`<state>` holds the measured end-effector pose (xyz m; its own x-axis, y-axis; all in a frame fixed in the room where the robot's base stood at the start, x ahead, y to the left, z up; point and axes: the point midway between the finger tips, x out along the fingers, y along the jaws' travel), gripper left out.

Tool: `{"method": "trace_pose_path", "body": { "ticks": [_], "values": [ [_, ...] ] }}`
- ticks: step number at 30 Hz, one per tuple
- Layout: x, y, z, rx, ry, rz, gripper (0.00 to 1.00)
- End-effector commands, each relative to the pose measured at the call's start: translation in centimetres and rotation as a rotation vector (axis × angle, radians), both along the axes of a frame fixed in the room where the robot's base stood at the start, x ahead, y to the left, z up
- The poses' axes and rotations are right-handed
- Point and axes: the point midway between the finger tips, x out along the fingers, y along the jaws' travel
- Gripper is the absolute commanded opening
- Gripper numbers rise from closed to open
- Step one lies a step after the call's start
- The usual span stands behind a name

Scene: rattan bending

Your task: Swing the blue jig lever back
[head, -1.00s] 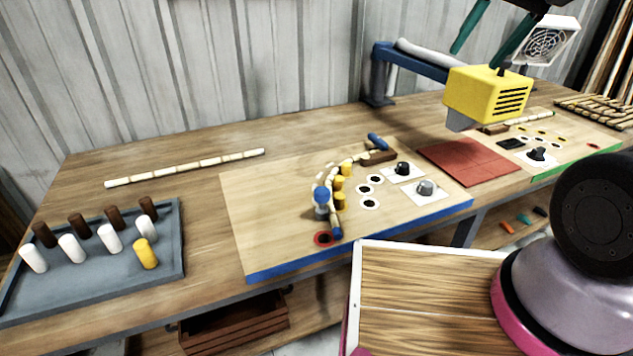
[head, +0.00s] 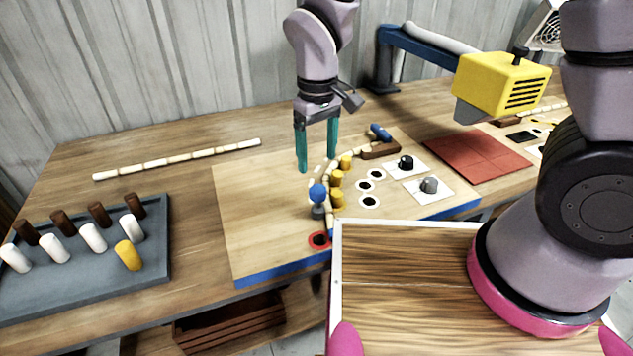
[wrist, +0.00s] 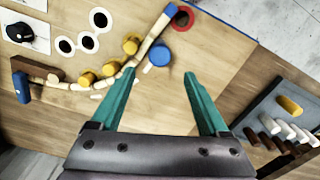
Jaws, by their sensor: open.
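The blue lever knob (head: 318,193) is a ball on a short grey stem, standing near the front of the blue-edged jig board (head: 250,200). It also shows in the wrist view (wrist: 160,54), close to the bent rattan strip. My gripper (head: 318,164) is over the board, behind the knob, with its two teal fingers pointing down, apart and empty. In the wrist view my gripper (wrist: 160,74) has the knob just beyond the line between its fingertips. The pale rattan strip (wrist: 150,38) curves along several yellow pegs (head: 336,179). I cannot tell whether the fingers touch anything.
A brown block with a blue handle (head: 380,150) sits behind the pegs. Two dials (head: 406,163) stand at the right. A grey tray (head: 150,265) of pegs is at the left. A straight rattan strip (head: 180,160) lies behind. A yellow lamp-like head (head: 500,85) overhangs the right.

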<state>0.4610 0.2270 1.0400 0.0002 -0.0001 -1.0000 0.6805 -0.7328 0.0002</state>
Motion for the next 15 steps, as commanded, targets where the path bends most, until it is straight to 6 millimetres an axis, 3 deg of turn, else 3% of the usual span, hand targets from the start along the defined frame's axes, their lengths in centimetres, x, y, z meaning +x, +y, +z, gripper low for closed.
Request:
{"method": "trace_pose_path", "body": {
  "ticks": [9, 15],
  "values": [
    [0.0, -0.1, -6.0, -0.003, 0.002, -0.002, 0.78],
    [0.0, -0.1, -7.7, -0.001, 0.001, -0.001, 0.78]
  ]
}}
